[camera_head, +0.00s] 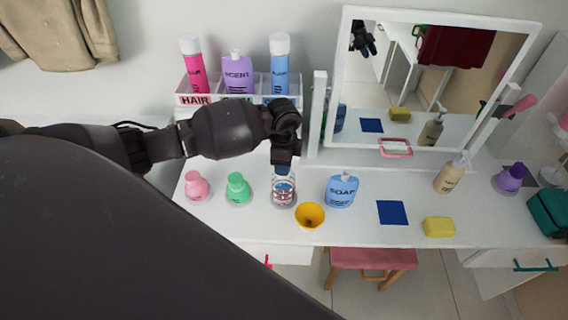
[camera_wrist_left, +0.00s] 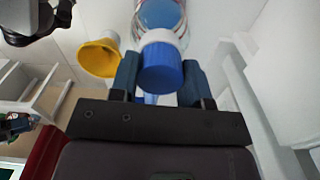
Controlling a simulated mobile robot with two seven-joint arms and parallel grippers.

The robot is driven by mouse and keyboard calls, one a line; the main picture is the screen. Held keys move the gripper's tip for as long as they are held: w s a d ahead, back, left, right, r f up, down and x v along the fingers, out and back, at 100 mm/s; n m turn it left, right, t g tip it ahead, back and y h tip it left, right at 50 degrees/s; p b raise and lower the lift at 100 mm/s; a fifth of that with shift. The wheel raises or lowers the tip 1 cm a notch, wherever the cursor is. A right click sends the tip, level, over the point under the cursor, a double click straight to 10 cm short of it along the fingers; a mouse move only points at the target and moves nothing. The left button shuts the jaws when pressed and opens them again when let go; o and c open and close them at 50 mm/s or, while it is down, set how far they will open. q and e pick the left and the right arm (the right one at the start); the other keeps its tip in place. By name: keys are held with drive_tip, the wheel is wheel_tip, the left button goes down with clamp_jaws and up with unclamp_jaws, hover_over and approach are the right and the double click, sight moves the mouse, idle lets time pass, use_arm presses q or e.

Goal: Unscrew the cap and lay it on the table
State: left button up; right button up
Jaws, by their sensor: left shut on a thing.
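A clear bottle (camera_head: 283,193) with a label stands upright on the white table (camera_head: 240,222). Its blue cap (camera_wrist_left: 160,70) shows in the left wrist view, with a white ring just beyond it at the bottle's neck. My left gripper (camera_head: 284,166) comes down from above on the bottle's top. In the left wrist view its two blue fingers (camera_wrist_left: 160,80) are shut on the cap from both sides. The cap is hidden by the gripper in the head view. The right gripper cannot be made out directly.
Green (camera_head: 238,188) and pink (camera_head: 197,186) bottles stand left. A mirror (camera_head: 425,80) rises behind.

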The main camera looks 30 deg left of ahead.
use_arm(q)
drive_tip(key=o, duration=1)
drive_tip(key=shift+c, duration=0.5)
